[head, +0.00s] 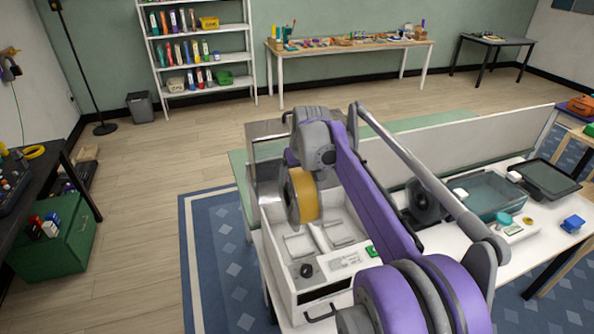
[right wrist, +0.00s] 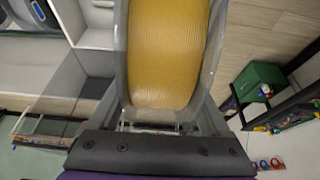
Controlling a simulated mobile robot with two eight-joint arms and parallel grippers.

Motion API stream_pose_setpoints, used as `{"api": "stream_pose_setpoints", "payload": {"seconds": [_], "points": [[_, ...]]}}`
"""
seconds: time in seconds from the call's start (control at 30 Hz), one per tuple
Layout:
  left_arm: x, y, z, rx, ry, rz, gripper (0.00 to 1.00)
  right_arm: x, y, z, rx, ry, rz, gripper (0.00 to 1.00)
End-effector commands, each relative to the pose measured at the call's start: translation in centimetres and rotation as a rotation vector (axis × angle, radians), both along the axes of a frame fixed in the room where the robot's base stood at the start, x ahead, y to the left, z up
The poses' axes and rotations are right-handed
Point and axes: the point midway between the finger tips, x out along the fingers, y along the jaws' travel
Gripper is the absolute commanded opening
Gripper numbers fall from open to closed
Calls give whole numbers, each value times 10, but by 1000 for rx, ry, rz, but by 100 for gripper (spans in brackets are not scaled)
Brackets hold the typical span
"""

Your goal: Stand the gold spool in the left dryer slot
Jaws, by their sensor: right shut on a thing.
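The gold spool (head: 305,195) hangs upright above the white dryer box, seen nearly edge-on with its grey flange to the left. My right gripper (head: 297,168) is shut on the gold spool, reaching it from above. In the right wrist view the gold spool (right wrist: 168,50) fills the upper middle, in front of the gripper's dark bar. The dryer (head: 284,277) is a white open-topped box below the spool, with slots inside. The spool hides part of its back left. Whether the spool touches the dryer I cannot tell. My left gripper is not in view.
A grey divider panel (head: 460,145) runs along the back of the white table. A teal-sided clear bin (head: 480,195), a dark tray (head: 553,178) and a blue item (head: 572,223) stand to the right. Floor and a blue rug (head: 215,270) lie left.

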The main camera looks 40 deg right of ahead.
Motion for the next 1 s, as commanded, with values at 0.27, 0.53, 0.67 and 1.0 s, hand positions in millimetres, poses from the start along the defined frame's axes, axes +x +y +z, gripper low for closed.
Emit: {"api": "stream_pose_setpoints", "payload": {"seconds": [0.27, 0.53, 0.67, 1.0], "points": [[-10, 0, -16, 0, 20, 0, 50, -2, 0, -29, 0, 4, 1, 0], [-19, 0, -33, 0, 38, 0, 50, -1, 0, -52, 0, 3, 1, 0], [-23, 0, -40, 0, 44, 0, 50, -2, 0, -63, 0, 3, 1, 0], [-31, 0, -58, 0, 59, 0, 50, -1, 0, -90, -1, 2, 1, 0]]}}
